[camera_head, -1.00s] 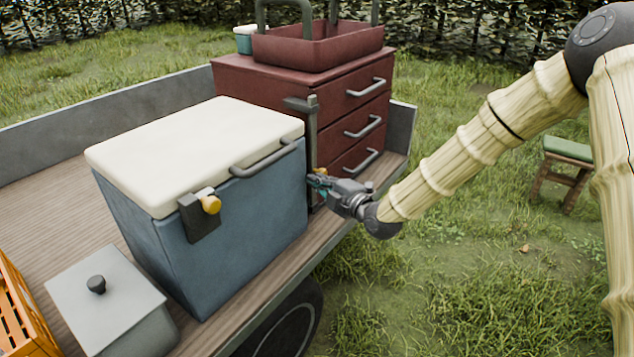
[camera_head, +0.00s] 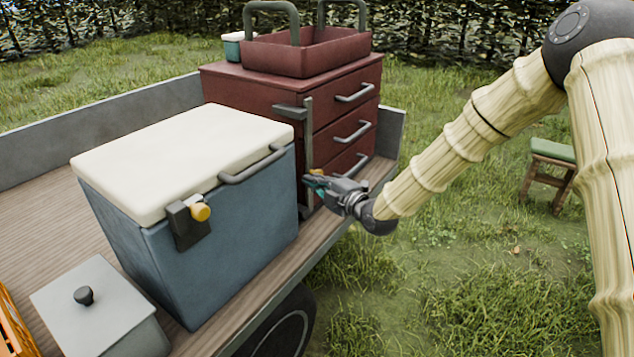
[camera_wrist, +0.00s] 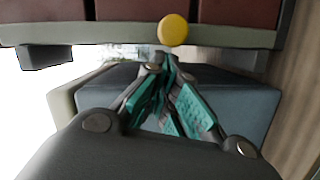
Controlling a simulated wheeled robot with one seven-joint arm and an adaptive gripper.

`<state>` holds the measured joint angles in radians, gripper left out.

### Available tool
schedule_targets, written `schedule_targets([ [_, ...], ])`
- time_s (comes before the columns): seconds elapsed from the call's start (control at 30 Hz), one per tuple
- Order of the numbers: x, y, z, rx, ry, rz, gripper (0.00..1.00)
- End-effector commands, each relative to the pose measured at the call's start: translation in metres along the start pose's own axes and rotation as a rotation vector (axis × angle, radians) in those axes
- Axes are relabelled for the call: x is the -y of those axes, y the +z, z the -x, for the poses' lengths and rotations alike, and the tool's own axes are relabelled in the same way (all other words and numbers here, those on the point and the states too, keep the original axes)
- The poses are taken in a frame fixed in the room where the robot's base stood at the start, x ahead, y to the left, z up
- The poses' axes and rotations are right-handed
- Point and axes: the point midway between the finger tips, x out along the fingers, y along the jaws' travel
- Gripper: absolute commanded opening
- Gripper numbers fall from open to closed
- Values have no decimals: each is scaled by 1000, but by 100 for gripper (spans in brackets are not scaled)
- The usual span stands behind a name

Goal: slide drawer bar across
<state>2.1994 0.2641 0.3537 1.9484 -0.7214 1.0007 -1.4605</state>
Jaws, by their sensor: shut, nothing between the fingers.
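The red drawer chest (camera_head: 250,110) stands on the cart bed, its drawers closed. The grey drawer bar (camera_head: 308,140) stands upright along the left side of the drawer fronts, with a bracket at its top. In the wrist view the bar (camera_wrist: 110,34) runs crosswise in front of the dark red drawers, with a round yellow knob (camera_wrist: 172,30) on it. My gripper (camera_head: 312,182) is shut and empty at the lower part of the bar. In the wrist view the fingertips (camera_wrist: 160,64) are close to the knob; I cannot tell whether they touch it.
A blue cooler (camera_head: 230,230) with a white lid stands close left of my gripper. A lidded grey box (camera_head: 98,318) is at the front left. A red tray (camera_head: 310,58) sits on the chest. Open grass lies to the right, with a green-topped stool (camera_head: 550,152).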

Motion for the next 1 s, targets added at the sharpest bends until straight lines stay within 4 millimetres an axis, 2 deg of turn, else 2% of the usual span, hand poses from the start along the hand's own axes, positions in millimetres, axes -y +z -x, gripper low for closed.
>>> schedule_targets([
  [0.2,0,-33,-2,-11,-5,1,0],
  [0.5,0,-28,54,-5,-4,-1,0],
  [0.7,0,-28,83,-6,-3,-1,0],
  [1.0,0,-28,100,-7,-3,-1,0],
])
